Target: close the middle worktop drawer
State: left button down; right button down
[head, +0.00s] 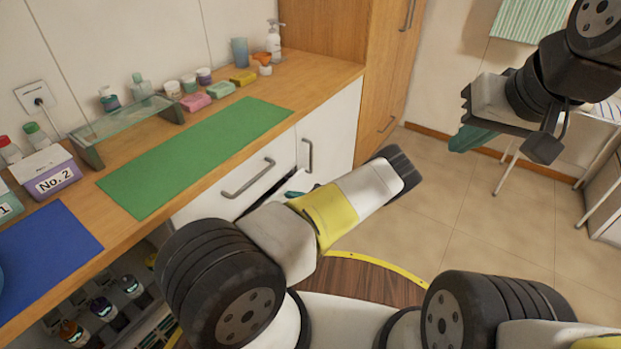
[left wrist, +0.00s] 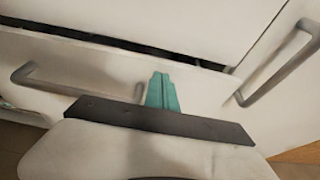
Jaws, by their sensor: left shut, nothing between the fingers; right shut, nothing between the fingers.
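The middle worktop drawer (left wrist: 100,66) has a white front with a grey bar handle (left wrist: 40,80) in the left wrist view. A narrow dark gap runs along its top edge, so it stands slightly out. In the head view a small part of the drawer (head: 295,184) shows below the upper front; my left arm hides most of it. My left gripper (head: 308,191) is shut and empty. Its teal fingertips (left wrist: 161,88) point at the drawer front, near the handle's right end; I cannot tell if they touch. My right gripper (head: 470,139) is shut and empty, raised over the floor at right.
An upper drawer front with a handle (head: 248,178) sits under the wooden worktop (head: 320,78). A cupboard door with a vertical handle (head: 308,155) is to the right. Bottles (head: 103,308) stand on a low shelf at left. Floor (head: 440,210) to the right is clear.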

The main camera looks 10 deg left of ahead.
aim_at(283, 190)
pick_arm(q)
jog(key=shift+w+a, duration=0.15)
jog(key=shift+a, duration=0.25)
jog(key=shift+a, duration=0.1)
jog(key=shift+w+a+r, duration=0.1)
jog(key=shift+w+a, duration=0.2)
jog(key=shift+a, duration=0.45)
jog(key=shift+w+a+f, duration=0.1)
jog(key=shift+w+a, duration=0.25)
jog(key=shift+a, duration=0.4)
jog(key=shift+w+a+r, duration=0.1)
jog(key=shift+w+a, duration=0.2)
jog(key=shift+a, duration=0.45)
